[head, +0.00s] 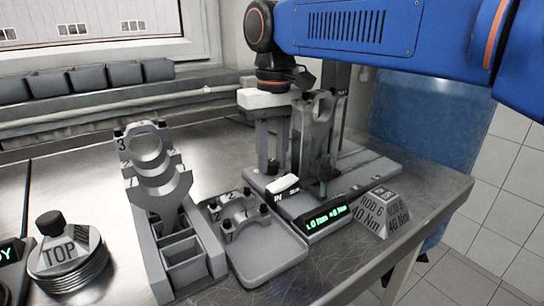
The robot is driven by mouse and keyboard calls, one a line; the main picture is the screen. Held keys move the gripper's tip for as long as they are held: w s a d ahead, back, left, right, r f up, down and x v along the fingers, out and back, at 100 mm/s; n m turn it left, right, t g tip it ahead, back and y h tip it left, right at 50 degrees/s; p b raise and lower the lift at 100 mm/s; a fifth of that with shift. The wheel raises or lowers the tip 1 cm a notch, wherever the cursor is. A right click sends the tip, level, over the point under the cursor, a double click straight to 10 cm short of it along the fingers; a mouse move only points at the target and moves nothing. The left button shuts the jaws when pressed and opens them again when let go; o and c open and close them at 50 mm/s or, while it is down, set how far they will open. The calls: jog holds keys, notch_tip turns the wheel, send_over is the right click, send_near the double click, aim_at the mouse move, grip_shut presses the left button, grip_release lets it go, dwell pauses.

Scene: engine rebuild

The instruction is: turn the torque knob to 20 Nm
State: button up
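My gripper (272,165) hangs from the blue arm, with a pale body and two long grey fingers pointing down over the back left of the grey torque fixture (368,160). Its fingers are a little apart. A small dark thing shows at their tips, too small to tell whether it is the torque knob or whether they touch it. No knob scale is readable. A black display (327,220) with green digits in Nm sits at the fixture's front; its digits are not clear. A grey connecting rod (316,130) stands upright in the fixture, right of my fingers.
A sign (380,212) reads ROD 6, 40 Nm. A small black block (283,186) with a white top is marked IN. Blue drum (435,115) behind right.

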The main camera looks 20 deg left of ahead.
aim_at(272, 161)
jog(key=shift+n, duration=0.5)
jog(key=n, duration=0.2)
jog(key=shift+n, duration=0.4)
jog(key=n, duration=0.3)
jog(key=shift+w+n, duration=0.1)
jog(key=shift+n, duration=0.3)
jog(key=n, duration=0.6)
jog(key=o, duration=1)
jog(key=shift+o, duration=0.2)
jog(key=shift+r, duration=0.15)
notch_tip(272, 161, up, 17)
jog(key=shift+w, duration=0.2)
